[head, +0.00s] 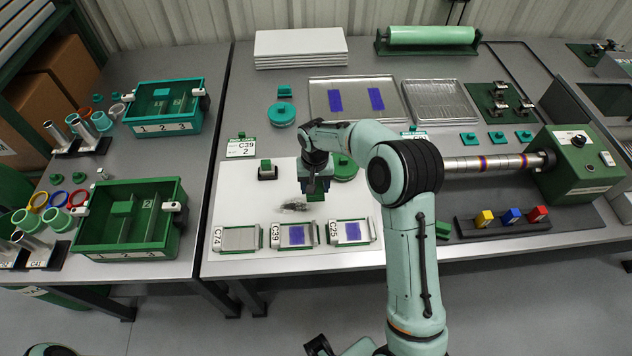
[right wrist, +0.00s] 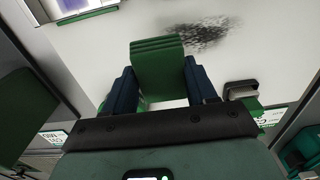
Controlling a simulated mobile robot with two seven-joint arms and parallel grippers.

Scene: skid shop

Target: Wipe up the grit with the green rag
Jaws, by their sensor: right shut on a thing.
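The green rag (right wrist: 158,62) is a folded pad between the blue fingers of my right gripper (right wrist: 160,88) in the right wrist view. In the head view my right gripper (head: 316,186) points down over the white mat (head: 232,205), with a bit of the rag (head: 316,197) showing below it. The grit (head: 294,207) is a dark, speckled patch on the mat just left of and nearer than the rag. It also shows in the right wrist view (right wrist: 197,37), beyond the rag's end. I cannot tell whether the rag touches the mat.
Three labelled trays, including the C39 tray (head: 297,235), line the mat's front edge close to the grit. A small green-topped block (head: 267,171) and a round green item (head: 344,168) stand near my gripper. A roller machine (head: 580,165) is at the right.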

